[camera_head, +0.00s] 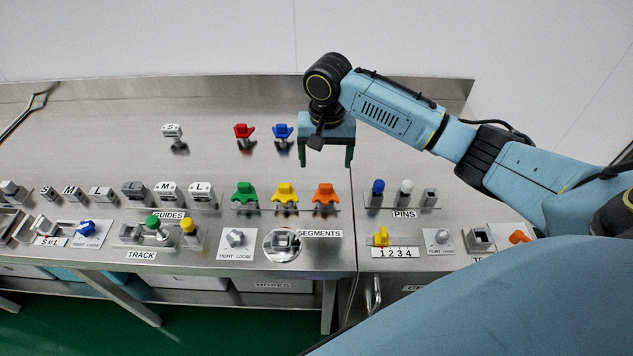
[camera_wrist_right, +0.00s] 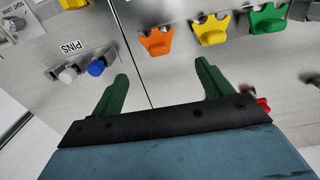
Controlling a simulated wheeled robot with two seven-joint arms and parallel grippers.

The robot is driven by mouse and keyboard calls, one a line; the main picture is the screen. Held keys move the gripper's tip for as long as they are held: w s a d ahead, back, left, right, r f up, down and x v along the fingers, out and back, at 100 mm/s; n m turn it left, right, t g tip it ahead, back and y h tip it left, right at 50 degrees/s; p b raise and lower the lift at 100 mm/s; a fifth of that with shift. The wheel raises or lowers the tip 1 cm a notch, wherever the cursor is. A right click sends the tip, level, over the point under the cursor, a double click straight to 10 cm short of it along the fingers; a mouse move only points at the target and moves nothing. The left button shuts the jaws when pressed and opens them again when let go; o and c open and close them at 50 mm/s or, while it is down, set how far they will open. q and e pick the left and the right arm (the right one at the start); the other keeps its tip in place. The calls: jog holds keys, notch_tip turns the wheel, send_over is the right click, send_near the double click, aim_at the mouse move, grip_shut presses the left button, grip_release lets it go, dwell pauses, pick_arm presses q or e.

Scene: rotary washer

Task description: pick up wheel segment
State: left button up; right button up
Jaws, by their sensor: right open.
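Several coloured wheel segments show in the head view. A green segment (camera_head: 244,193), a yellow segment (camera_head: 284,192) and an orange segment (camera_head: 325,193) stand in a row behind the SEGMENTS label. A red segment (camera_head: 243,132) and a blue segment (camera_head: 282,132) stand farther back. My right gripper (camera_head: 326,160) is open and empty, above the bench behind the orange segment. In the right wrist view the green fingers (camera_wrist_right: 162,70) are spread apart. The orange (camera_wrist_right: 157,42), yellow (camera_wrist_right: 212,30) and green (camera_wrist_right: 270,19) segments lie beyond them, untouched. My left gripper is not in view.
Guides (camera_head: 168,192) stand left of the segments, and pins (camera_head: 404,190) stand to the right. A round fixture (camera_head: 283,243) and a yellow piece on a numbered holder (camera_head: 381,237) are near the front edge.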

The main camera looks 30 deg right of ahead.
aim_at(326, 186)
jog(key=f, duration=0.6)
jog(key=shift+s+f, duration=0.15)
jog(key=shift+s, duration=0.25)
jog(key=shift+f, duration=0.25)
jog(key=shift+f+b, duration=0.3)
jog(key=shift+f, duration=0.4)
jog(key=f, duration=0.3)
jog(key=shift+w+d+f, duration=0.1)
jog(key=shift+w+f, duration=0.1)
jog(key=shift+f, duration=0.25)
jog(key=shift+c, duration=0.5)
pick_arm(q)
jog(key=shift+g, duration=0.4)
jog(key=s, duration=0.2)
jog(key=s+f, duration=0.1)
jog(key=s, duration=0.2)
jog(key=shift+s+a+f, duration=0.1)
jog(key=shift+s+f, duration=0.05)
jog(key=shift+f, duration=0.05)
pick_arm(e)
jog(key=c, duration=1)
